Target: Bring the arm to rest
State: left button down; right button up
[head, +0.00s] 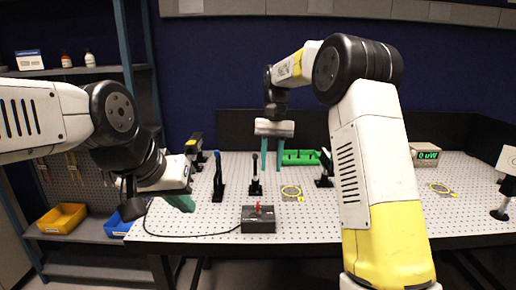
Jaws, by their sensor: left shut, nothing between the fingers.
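My left arm comes in from the left, and its gripper (184,203) hangs over the left front edge of the perforated table. Its teal fingers point down and to the right, are together and hold nothing. My right arm bends over from the right. Its gripper (272,168) points down over the back middle of the table, in front of the green rack. Its two teal fingers are apart with nothing seen between them.
The white perforated table (215,222) carries several black optical posts (219,180), a green rack (300,157), a black box with a red top (258,219) and a power meter (425,154). Yellow (62,218) and blue bins (117,226) sit on a shelf at left.

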jog(key=s+d+r+t+y, duration=0.1)
jog(key=s+d+r+t, duration=0.1)
jog(key=s+d+r, duration=0.3)
jog(key=s+d+r+t, duration=0.2)
jog(key=s+r, duration=0.1)
jog(key=s, duration=0.4)
jog(key=s+d+f+t, duration=0.1)
jog(key=s+f+t, duration=0.1)
jog(key=s, duration=0.5)
jog(key=s+d+f+t, duration=0.2)
jog(key=s, duration=0.5)
jog(key=shift+s+d+t, duration=0.15)
jog(key=shift+s+t, duration=0.15)
jog(key=shift+t, duration=0.1)
jog(key=shift+f, duration=0.1)
